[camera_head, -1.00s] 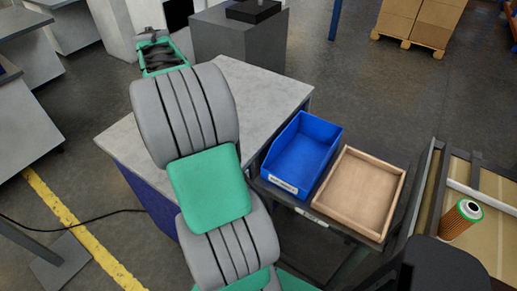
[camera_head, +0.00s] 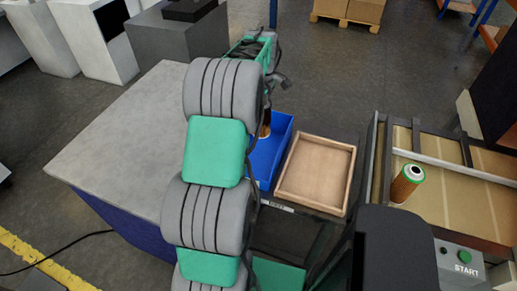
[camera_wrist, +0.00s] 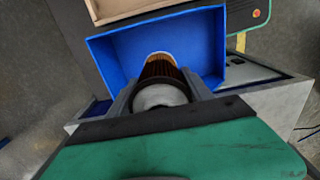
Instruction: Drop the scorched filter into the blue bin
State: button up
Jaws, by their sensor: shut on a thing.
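The held filter (camera_wrist: 163,73) has dark brown pleats and a grey end near my gripper; its far end looks paler. My gripper (camera_wrist: 160,92) is shut on it, one finger on each side. The blue bin (camera_head: 262,162) is partly hidden behind my arm in the head view. In the wrist view the bin (camera_wrist: 205,50) lies open beyond the filter, whose far end points into it. A small brown-orange part of the held filter (camera_head: 265,130) shows over the bin's far part in the head view. I cannot tell its exact height.
A shallow wooden tray (camera_head: 316,172) stands empty right of the bin. A START button box (camera_head: 463,262) is at lower right. A grey-topped table (camera_head: 115,140) lies left.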

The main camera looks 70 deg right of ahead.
notch_tip(320, 180, down, 5)
jog(key=b, duration=0.3)
jog(key=shift+f, duration=0.15)
jog(key=o, duration=1.5)
notch_tip(320, 180, up, 8)
jog(key=shift+f+b, duration=0.1)
jog(key=shift+b, duration=0.35)
